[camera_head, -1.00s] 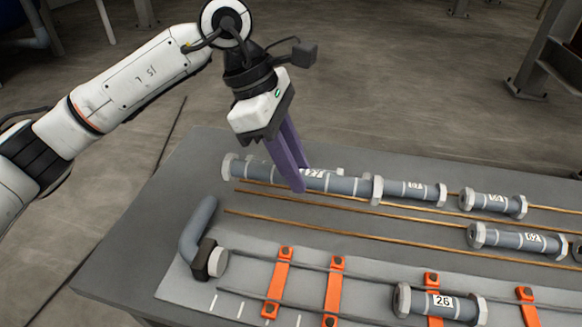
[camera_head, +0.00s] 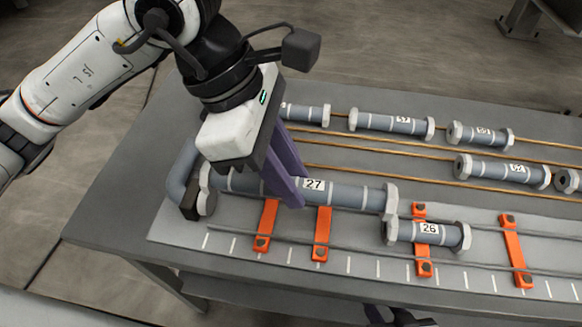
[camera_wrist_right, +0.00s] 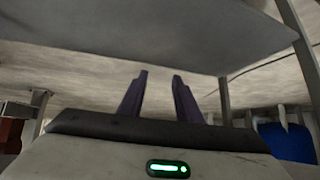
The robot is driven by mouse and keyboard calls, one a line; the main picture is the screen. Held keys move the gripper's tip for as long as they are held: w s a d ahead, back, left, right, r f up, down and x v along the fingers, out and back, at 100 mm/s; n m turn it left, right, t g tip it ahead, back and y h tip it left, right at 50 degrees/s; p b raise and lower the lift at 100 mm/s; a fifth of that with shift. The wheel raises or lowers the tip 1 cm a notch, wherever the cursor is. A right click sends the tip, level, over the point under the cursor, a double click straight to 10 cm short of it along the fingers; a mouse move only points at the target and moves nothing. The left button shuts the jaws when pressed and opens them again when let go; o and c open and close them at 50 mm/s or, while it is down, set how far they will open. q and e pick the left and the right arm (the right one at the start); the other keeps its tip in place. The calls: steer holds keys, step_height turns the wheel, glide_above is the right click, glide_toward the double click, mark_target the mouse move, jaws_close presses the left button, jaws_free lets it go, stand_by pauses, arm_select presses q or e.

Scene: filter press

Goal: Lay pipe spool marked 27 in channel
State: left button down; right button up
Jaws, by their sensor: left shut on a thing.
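The long grey pipe spool marked 27 (camera_head: 345,194) has pale hexagonal end flanges and lies lengthwise over the channel (camera_head: 335,243) at the table's front. My left gripper (camera_head: 287,202) is shut on its middle, beside the label. Its left flange is beside the grey elbow pipe (camera_head: 181,170), and its right flange is close to the spool marked 26 (camera_head: 446,234). I cannot tell whether the flanges touch, or whether spool 27 rests on the channel. My right gripper is open and empty below the tabletop in the right wrist view (camera_wrist_right: 160,76).
Orange brackets (camera_head: 265,228) cross the channel's rails. The tabletop's left corner (camera_head: 105,215) is bare. The table's underside (camera_wrist_right: 150,30) is above my right gripper.

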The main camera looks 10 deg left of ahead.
arm_select(q)
steer(key=shift+f+b, duration=1.15)
steer(key=shift+f, duration=1.1)
steer(key=shift+f+b, duration=0.7)
steer(key=shift+b, duration=0.2)
steer(key=c, duration=1.4)
jaws_free()
steer(key=shift+r, duration=0.1)
